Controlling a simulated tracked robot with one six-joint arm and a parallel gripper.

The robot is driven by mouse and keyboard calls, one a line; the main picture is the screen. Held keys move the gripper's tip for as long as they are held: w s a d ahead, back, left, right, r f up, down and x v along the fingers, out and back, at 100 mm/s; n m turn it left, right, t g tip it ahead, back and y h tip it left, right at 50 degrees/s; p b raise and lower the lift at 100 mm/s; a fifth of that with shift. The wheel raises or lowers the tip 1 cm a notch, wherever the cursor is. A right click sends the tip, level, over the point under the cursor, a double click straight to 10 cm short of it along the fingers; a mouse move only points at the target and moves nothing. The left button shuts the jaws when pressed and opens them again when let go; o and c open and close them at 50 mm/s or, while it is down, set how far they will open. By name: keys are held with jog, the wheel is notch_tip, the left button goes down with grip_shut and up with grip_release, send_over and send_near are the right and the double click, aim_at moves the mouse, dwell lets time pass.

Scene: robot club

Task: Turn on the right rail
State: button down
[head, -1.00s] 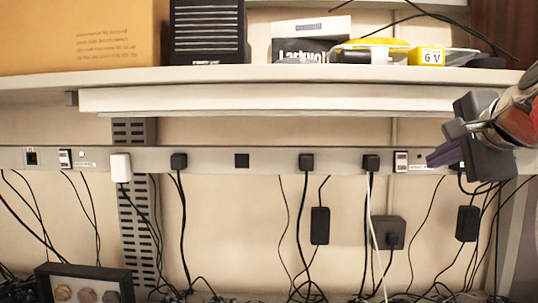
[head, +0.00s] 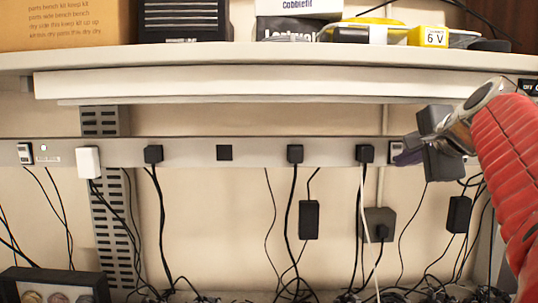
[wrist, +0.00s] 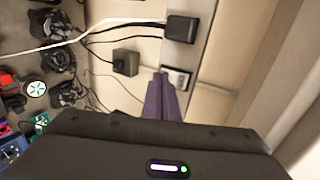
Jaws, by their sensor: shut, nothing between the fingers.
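A long grey power rail (head: 195,153) runs along the wall under the shelf. A small white-framed rocker switch (head: 396,150) sits on its right part, partly covered by my gripper (head: 402,158). This switch also shows in the wrist view (wrist: 178,78), just right of the purple fingertips (wrist: 159,80). My gripper is shut and empty, its tips close to the switch; I cannot tell whether they touch. The rocker's position is too small to read, and its lamp is hidden. A second switch (head: 24,153) sits at the rail's left, with a pale lamp beside it.
Black plugs (head: 295,153) and a white plug (head: 88,162) stick out of the rail. Cables and black adapters (head: 309,220) hang below. A shelf edge (head: 220,85) juts out above the rail. A black box (head: 55,286) stands at lower left.

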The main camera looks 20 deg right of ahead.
jog(key=shift+w+f, duration=0.1)
jog(key=shift+w, duration=0.15)
dwell(0.4)
jog(key=shift+r, duration=0.95)
jog(key=shift+f, duration=0.15)
jog(key=shift+s, duration=0.15)
